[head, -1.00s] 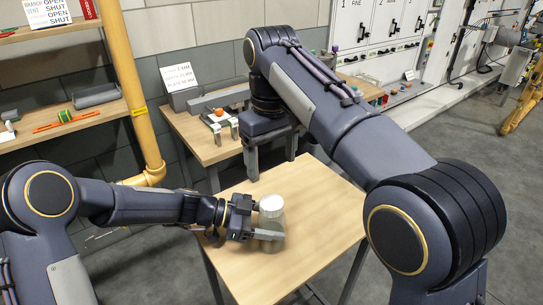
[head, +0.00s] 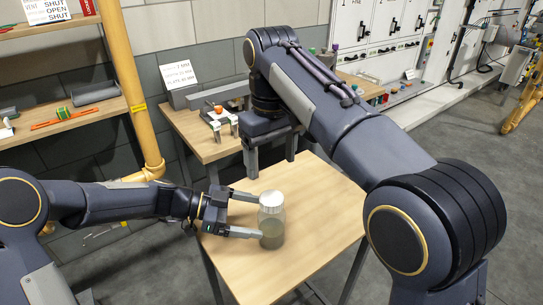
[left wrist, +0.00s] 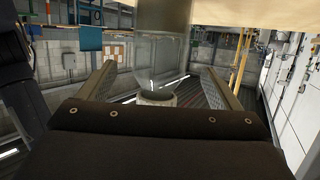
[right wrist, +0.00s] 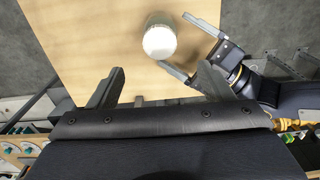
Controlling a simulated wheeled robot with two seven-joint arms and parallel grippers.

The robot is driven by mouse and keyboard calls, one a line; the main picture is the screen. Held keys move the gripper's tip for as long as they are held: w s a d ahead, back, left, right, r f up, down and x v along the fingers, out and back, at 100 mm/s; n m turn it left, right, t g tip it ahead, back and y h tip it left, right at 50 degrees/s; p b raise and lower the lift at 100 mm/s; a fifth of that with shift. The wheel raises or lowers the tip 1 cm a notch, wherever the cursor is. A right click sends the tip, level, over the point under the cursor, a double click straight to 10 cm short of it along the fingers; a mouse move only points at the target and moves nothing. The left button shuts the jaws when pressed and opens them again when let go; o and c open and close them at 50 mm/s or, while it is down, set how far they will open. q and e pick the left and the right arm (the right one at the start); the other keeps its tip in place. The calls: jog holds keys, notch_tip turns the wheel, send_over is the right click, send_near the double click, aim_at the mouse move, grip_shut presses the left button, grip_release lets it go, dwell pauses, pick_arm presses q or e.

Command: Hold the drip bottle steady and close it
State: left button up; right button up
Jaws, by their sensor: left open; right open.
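The drip bottle (head: 271,228) stands upright on the small wooden table, a clear jar with greyish contents low down and a white cap (head: 272,199) on top. I cannot tell how tightly the cap sits. My left gripper (head: 259,215) is open at the bottle's left side, its fingertips close to the glass. In the left wrist view the bottle (left wrist: 165,40) appears inverted, beyond and between the spread fingers. My right gripper (head: 271,155) is open and empty, pointing down behind the bottle. In the right wrist view the cap (right wrist: 160,42) lies ahead of its fingers.
The wooden table (head: 310,190) is clear around the bottle. A second table (head: 190,130) behind it holds a sign, a grey channel and small parts. A yellow pipe (head: 143,90) and a shelf (head: 70,122) stand at the left. My right arm crosses over the table's right side.

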pick_arm(q)
jog(key=v, duration=0.2)
jog(key=shift+a+r, duration=0.1)
jog(key=shift+a, duration=0.15)
pick_arm(e)
jog(key=shift+f, duration=0.3)
jog(key=shift+d, duration=0.15)
